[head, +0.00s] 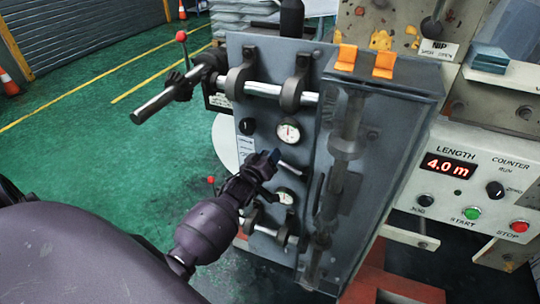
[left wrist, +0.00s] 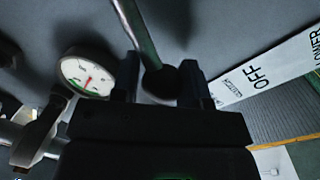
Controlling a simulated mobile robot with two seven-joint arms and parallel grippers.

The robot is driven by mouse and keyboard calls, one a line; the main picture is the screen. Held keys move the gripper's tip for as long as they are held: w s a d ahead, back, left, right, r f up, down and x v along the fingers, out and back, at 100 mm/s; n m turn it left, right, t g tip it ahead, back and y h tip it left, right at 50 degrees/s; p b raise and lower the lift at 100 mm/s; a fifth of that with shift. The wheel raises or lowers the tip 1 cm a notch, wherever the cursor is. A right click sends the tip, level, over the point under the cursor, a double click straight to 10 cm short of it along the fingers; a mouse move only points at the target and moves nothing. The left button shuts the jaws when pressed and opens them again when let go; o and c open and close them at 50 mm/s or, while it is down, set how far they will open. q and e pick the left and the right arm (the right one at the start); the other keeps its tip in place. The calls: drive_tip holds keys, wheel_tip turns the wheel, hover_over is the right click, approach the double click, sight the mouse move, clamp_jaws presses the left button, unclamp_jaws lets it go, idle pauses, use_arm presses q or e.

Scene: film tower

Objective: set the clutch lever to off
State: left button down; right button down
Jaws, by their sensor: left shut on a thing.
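My left gripper (head: 270,164) reaches the lever from the lower left. In the left wrist view its two fingers (left wrist: 160,88) are shut around the knob, which they partly hide. A white label (left wrist: 258,75) reading OFF lies right of the knob. My right gripper is not in view.
A black knob (head: 246,127) is at the panel's left. Silver shafts (head: 160,98) cross the panel above and below. A counter box (head: 463,185) stands right.

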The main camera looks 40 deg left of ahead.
use_arm(q)
wheel_tip(320, 180, down, 7)
drive_tip(key=a+n+b, duration=0.1)
drive_tip(key=n+b, duration=0.1)
drive_tip(key=n, duration=0.3)
drive_tip(key=shift+s+a+r, duration=0.15)
drive_tip(key=shift+s, duration=0.15)
drive_tip(key=c, duration=0.6)
unclamp_jaws()
drive_tip(key=shift+r, duration=0.2)
drive_tip(key=shift+c, duration=0.2)
drive_tip(key=shift+r, duration=0.1)
drive_tip(key=s+d, duration=0.1)
drive_tip(key=s, duration=0.9)
drive_tip(key=shift+s+d+f+p, duration=0.2)
drive_tip(key=shift+s+f+p, duration=0.1)
drive_tip(key=shift+f+p, duration=0.1)
